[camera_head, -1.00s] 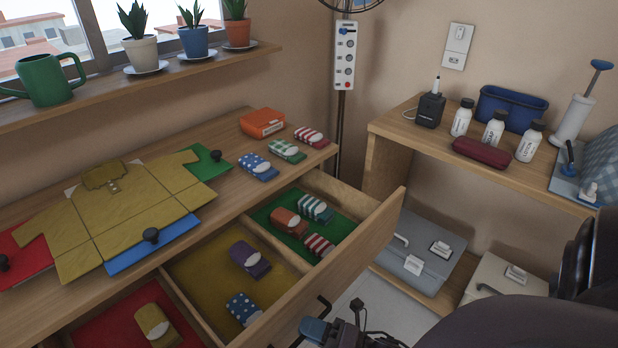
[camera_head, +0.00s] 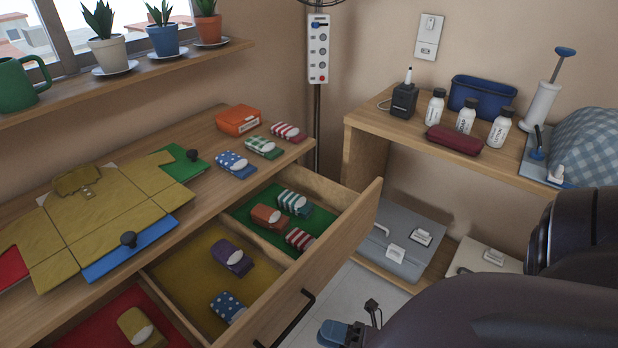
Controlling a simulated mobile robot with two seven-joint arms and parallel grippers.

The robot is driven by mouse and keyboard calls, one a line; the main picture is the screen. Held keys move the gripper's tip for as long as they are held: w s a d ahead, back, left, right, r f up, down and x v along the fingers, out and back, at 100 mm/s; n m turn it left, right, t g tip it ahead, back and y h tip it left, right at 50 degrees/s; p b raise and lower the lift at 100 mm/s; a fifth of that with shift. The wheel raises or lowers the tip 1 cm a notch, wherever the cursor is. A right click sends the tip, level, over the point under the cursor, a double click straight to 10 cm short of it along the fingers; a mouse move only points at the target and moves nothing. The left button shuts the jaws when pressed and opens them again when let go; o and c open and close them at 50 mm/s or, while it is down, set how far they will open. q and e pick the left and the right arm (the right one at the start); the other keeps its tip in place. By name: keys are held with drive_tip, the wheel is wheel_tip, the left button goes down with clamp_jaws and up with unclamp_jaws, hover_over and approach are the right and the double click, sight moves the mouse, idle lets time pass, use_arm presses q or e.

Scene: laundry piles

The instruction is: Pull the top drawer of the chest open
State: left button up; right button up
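The top drawer (camera_head: 330,256) of the chest (camera_head: 262,186) stands pulled well out, its inside in plain view. It has a red, an olive and a green compartment with rolled socks in them. Its dark bar handle (camera_head: 296,312) is on the front panel, partly cut off by the bottom edge. My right gripper (camera_head: 355,321) is at the bottom centre, to the right of the handle and apart from it. Its two fingertips show with a gap between them, empty. My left gripper is out of view.
A folded olive shirt on a board (camera_head: 100,217), several sock rolls and an orange box (camera_head: 239,120) lie on the chest top. A wooden shelf unit (camera_head: 358,131) with bottles stands at right. Grey case (camera_head: 405,240) sits on its lower shelf.

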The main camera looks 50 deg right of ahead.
drive_tip(key=shift+v, duration=1.6)
